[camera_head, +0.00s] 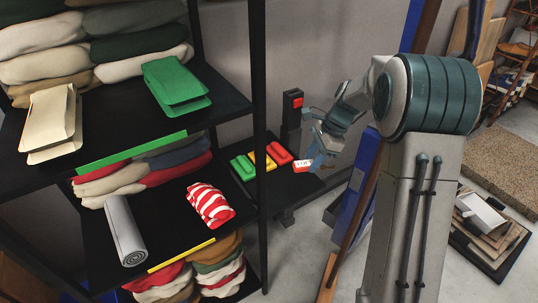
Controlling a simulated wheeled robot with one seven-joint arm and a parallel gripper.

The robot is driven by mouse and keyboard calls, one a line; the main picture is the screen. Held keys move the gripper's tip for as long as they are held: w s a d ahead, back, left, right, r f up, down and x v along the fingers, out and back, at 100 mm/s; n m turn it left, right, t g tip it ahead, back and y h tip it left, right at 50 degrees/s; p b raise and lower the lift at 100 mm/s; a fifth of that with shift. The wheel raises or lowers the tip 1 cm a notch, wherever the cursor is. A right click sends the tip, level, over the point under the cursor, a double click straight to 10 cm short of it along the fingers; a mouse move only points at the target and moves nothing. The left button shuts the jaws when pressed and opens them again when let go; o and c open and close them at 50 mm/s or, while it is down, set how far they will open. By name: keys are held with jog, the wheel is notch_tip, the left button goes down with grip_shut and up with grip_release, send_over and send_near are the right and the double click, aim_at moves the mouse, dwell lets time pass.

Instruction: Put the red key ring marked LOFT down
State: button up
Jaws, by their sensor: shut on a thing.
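The red key ring marked LOFT (302,167) shows as a small red piece with a white lettered face. It is at the tips of my gripper (314,163), over the right end of a small dark table (294,190). My gripper is shut on it and points down. I cannot tell whether the key ring touches the table top. The fingers hide part of it.
Green (243,167), yellow (263,160) and red (279,153) pieces lie close by on the table. A black shelf (226,106) with sacks and bags is at left. A blue panel (352,200) is right of the table.

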jog(key=shift+w+d, duration=0.1)
jog(key=shift+w, duration=0.15)
jog(key=b, duration=0.3)
send_over(269, 186)
jog(key=d, duration=0.2)
jog(key=f, duration=0.7)
jog(key=shift+a, duration=0.2)
jog(key=shift+w+a+f, duration=0.1)
jog(key=shift+a, duration=0.05)
jog(key=shift+f+b, duration=0.45)
jog(key=shift+f, duration=1.4)
jog(key=shift+f, duration=0.2)
jog(key=o, duration=1.1)
jog(key=shift+c, duration=0.2)
jog(key=shift+r, duration=0.15)
